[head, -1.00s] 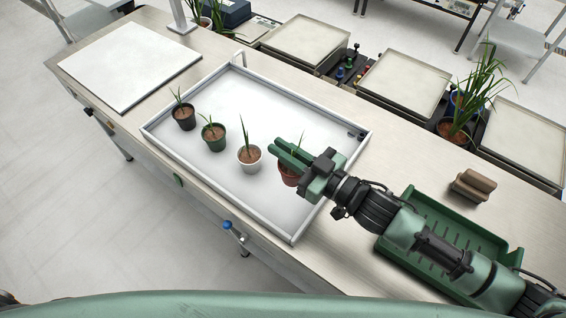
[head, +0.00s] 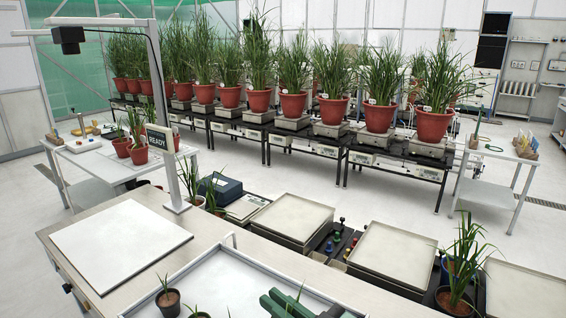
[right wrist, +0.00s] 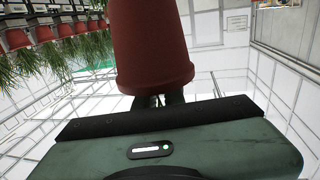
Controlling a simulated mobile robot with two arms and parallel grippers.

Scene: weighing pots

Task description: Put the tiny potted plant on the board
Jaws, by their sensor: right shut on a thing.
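The white board (head: 120,238) lies flat and bare on the left of the bench in the head view. My right gripper (head: 285,303) shows at the bottom edge of that view, over the shallow tray (head: 215,255). In the right wrist view my right gripper (right wrist: 158,100) is shut on a small reddish-brown pot (right wrist: 150,45). A small dark potted plant (head: 168,301) stands in the tray. My left gripper is not in view.
A lamp post with a READY sign (head: 161,138) stands behind the board's right side. Flat weighing plates (head: 393,254) and a blue-grey box (head: 220,190) lie beyond the bench. Large potted plants (head: 378,115) line the back.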

